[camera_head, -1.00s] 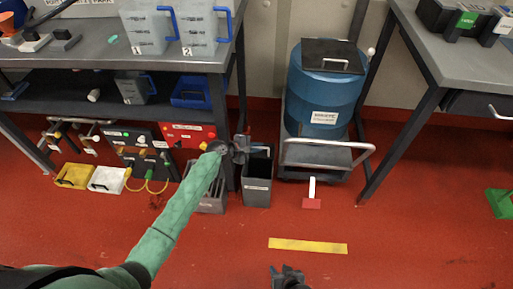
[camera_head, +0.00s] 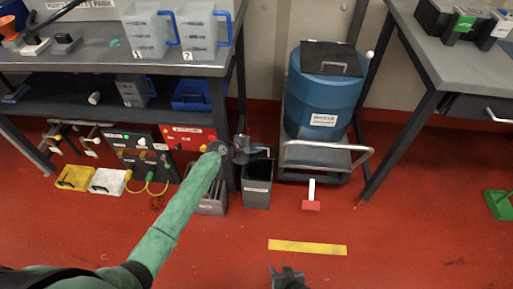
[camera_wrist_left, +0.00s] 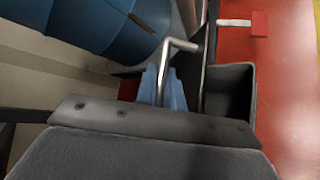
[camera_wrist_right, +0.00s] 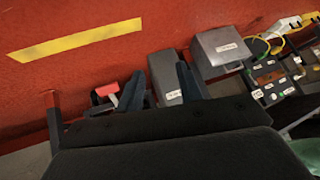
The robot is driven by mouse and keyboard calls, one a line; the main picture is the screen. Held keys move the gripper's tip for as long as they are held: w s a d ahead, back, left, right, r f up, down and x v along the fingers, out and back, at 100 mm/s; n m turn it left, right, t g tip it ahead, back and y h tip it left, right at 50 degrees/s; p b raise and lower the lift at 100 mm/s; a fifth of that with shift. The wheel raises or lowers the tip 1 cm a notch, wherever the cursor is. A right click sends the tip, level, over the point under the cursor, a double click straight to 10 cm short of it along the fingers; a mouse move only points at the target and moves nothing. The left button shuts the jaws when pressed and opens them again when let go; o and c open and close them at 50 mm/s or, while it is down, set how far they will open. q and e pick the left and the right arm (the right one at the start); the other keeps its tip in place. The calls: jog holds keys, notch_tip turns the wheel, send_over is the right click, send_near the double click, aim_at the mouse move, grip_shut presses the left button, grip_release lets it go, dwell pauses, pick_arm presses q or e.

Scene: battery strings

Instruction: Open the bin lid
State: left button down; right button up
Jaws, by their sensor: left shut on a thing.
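A blue drum (camera_head: 322,95) stands on a trolley, with a flat dark lid (camera_head: 332,58) and metal handle lying on top. A narrow dark grey bin (camera_head: 257,190) stands on the floor by the bench leg. Its open top shows in the left wrist view (camera_wrist_left: 230,92). My left gripper (camera_head: 258,149) is over the bin's back rim. In the left wrist view its blue fingers (camera_wrist_left: 163,88) are shut on a bent metal rod (camera_wrist_left: 178,45); what the rod belongs to is unclear. My right gripper (camera_head: 288,272) is low at the front, open and empty, away from the bin.
The trolley (camera_head: 325,158) has a curved rail to the right of the bin. A slotted grey box (camera_head: 211,203) stands left of it. A red and white brush (camera_head: 311,195) and yellow strip (camera_head: 307,247) lie on the red floor. Benches stand on both sides; the front floor is clear.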

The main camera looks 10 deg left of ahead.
jog(key=shift+w, duration=0.2)
jog(key=c, duration=0.6)
jog(key=shift+w+a+r+n, duration=0.1)
jog(key=shift+w+r+n, duration=0.05)
jog(key=shift+w+n, duration=0.2)
grip_shut()
jog(key=n+t+h, duration=0.4)
jog(key=n+t, duration=0.2)
jog(key=n, duration=2.7)
send_near(263, 158)
notch_tip(263, 158, up, 2)
jog(key=x, duration=0.9)
jog(key=shift+w, duration=0.45)
